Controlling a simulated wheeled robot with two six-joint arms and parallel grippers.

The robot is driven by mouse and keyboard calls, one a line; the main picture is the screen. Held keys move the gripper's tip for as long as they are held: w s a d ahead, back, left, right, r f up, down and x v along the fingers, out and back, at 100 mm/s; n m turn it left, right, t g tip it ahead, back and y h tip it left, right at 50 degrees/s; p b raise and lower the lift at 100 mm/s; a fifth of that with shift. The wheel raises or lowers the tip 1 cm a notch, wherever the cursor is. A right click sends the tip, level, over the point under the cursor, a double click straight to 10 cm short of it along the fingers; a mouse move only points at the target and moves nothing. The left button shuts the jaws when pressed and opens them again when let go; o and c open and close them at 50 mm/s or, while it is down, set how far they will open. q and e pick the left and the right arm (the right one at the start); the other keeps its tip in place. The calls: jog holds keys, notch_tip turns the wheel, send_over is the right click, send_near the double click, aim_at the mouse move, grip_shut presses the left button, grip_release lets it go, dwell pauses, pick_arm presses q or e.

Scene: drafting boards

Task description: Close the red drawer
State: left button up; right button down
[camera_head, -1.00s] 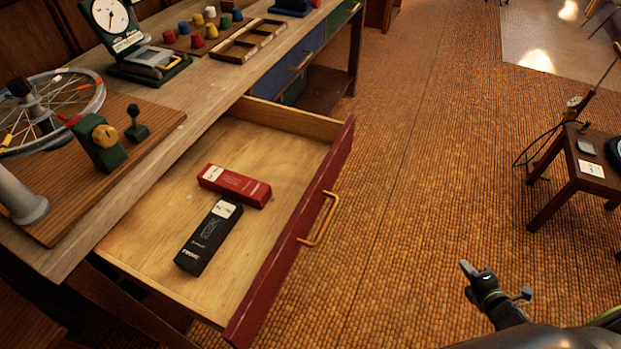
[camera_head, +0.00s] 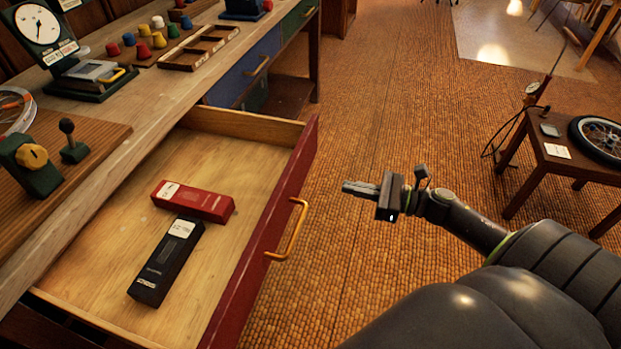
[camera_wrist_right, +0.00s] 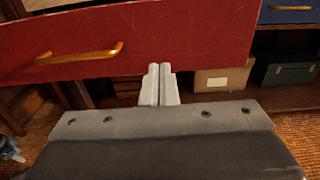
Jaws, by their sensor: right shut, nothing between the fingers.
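The red drawer (camera_head: 262,247) is pulled well out of the wooden workbench. Its yellow handle (camera_head: 287,229) is on the front, and the front also shows in the right wrist view (camera_wrist_right: 190,38). Inside lie a red box (camera_head: 193,201) and a black box (camera_head: 167,261), touching or nearly so. My right gripper (camera_head: 347,187) is shut and empty, to the right of the drawer front and apart from it in the head view. In the right wrist view its closed fingertips (camera_wrist_right: 160,70) point at the drawer front, right of the handle. My left gripper is out of view.
A blue drawer (camera_head: 250,70) sits shut farther along the bench. The benchtop holds a dial gauge (camera_head: 40,25), a yellow-knobbed block (camera_head: 30,163) and several coloured knobs. A small table (camera_head: 563,165) with a wheel stands at right. The floor between is clear.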

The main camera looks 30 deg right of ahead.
aim_at(299, 177)
jog(key=p+x, duration=0.1)
jog(key=x, duration=0.7)
jog(key=shift+w+a+r+p, duration=0.15)
jog(key=shift+w+p, duration=0.1)
jog(key=shift+p, duration=0.15)
jog(key=shift+w+a, duration=0.5)
jog(key=shift+w, duration=0.05)
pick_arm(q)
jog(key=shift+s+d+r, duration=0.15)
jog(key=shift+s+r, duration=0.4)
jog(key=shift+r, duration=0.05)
